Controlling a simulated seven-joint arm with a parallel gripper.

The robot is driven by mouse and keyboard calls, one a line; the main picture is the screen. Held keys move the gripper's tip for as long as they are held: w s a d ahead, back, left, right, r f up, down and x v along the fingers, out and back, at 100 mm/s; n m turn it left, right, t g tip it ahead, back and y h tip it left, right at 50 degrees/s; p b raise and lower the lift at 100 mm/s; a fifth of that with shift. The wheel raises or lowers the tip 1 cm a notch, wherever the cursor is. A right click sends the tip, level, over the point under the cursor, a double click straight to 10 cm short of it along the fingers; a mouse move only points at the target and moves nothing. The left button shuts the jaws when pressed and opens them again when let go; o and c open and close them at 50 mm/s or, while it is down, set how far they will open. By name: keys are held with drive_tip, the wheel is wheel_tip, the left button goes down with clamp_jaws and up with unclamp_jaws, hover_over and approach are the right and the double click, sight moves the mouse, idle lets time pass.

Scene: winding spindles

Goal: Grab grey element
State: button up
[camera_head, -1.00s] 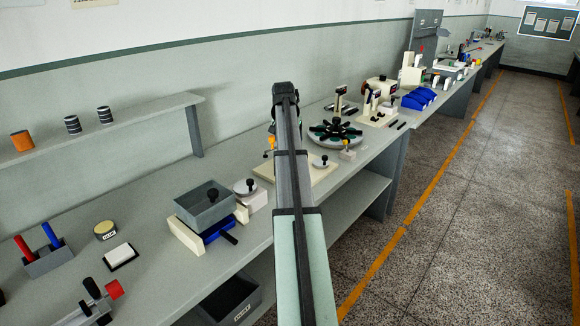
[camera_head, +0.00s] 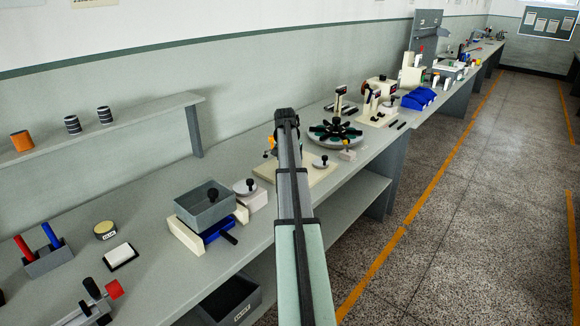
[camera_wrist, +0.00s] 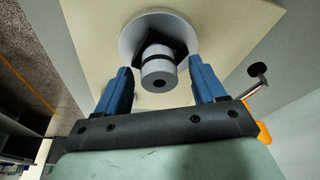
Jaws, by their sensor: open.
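In the wrist view a grey element (camera_wrist: 159,72) lies between the two blue fingers of my gripper (camera_wrist: 160,80). It is a short grey cylinder with a dark hole in its end face and a dark band behind it, set on a round grey disc (camera_wrist: 133,31). Gaps show between both fingers and the cylinder, so my gripper is open around or just in front of it; the exact depth is unclear. In the head view my arm hides the gripper and the element.
The disc sits on a cream board (camera_wrist: 226,32), which also shows on the bench in the head view (camera_head: 318,180). A metal crank with a black knob (camera_wrist: 257,70) stands close to the right finger. Behind the board is a round plate with black parts (camera_head: 335,134).

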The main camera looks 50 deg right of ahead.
drive_tip(key=shift+f, duration=0.15)
drive_tip(key=c, duration=1.1)
drive_tip(key=shift+c, duration=0.2)
